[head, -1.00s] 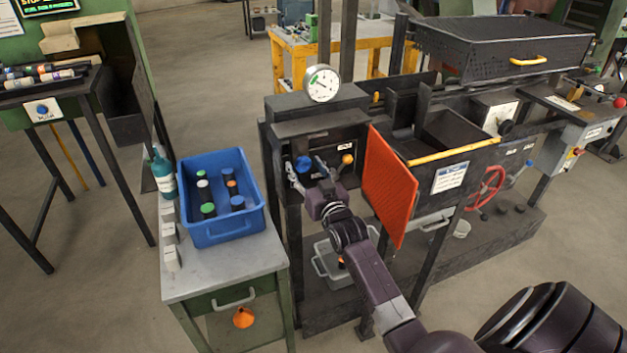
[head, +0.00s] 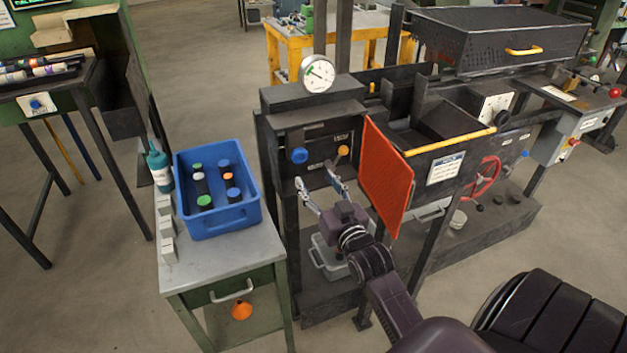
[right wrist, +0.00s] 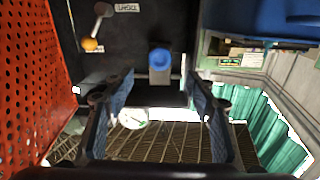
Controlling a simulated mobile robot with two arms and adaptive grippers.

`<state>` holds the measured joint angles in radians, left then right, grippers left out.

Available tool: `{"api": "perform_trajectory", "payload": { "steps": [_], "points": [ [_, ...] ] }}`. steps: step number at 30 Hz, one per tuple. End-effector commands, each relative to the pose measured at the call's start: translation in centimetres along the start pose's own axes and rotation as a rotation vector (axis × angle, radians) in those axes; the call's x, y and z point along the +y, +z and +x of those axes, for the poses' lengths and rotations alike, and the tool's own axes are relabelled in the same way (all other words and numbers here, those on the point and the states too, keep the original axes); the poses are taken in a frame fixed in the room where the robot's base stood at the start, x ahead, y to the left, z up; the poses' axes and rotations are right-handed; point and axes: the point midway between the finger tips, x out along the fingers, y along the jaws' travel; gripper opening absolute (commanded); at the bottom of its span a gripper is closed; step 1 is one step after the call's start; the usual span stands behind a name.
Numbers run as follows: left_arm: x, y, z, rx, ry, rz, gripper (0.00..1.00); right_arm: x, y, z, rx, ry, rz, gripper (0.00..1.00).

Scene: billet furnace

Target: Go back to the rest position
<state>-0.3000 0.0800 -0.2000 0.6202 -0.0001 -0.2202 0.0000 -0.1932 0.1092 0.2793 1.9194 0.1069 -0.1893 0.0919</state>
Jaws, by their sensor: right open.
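My right gripper (head: 314,178) is open and empty in front of the dark machine's control panel (head: 318,142). Its two fingers are spread apart below the blue knob (head: 299,156) and the lever with the yellow-orange ball (head: 342,151), touching neither as far as I can see. In the right wrist view the gripper's two blue-padded fingers (right wrist: 160,88) stand wide apart. The blue knob (right wrist: 159,60) shows beyond the gap between them, and the orange ball (right wrist: 89,44) is at upper left. My left gripper is not in view.
An orange perforated guard (head: 386,177) stands just right of my right gripper. A grey bin (head: 328,262) sits below it. A green workbench (head: 215,265) with a blue crate (head: 222,224) of several capped cylinders stands at left. Open floor (head: 95,280) lies left of the bench.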

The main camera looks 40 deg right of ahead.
Motion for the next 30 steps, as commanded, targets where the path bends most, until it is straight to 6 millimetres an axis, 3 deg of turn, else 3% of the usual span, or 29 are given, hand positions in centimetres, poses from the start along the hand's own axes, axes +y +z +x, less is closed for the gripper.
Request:
{"api": "perform_trajectory", "payload": {
  "steps": [9,14,17,22,30],
  "points": [
    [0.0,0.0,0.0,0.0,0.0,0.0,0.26,-0.3,0.3,-0.1,-0.015,-0.005,-0.003,0.51],
    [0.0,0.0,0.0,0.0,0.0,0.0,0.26,-2.8,3.6,-2.2,-0.165,-0.046,-0.035,0.51],
    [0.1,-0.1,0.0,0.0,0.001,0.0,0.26,-5.3,7.2,-5.3,-0.339,-0.09,-0.073,0.51],
    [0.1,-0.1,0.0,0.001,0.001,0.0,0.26,-8.9,12.7,-13.4,-0.658,-0.168,-0.154,0.51],
    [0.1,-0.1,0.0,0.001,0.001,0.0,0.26,-11.0,16.4,-24.4,-1.002,-0.247,-0.248,0.51]
  ]
}}
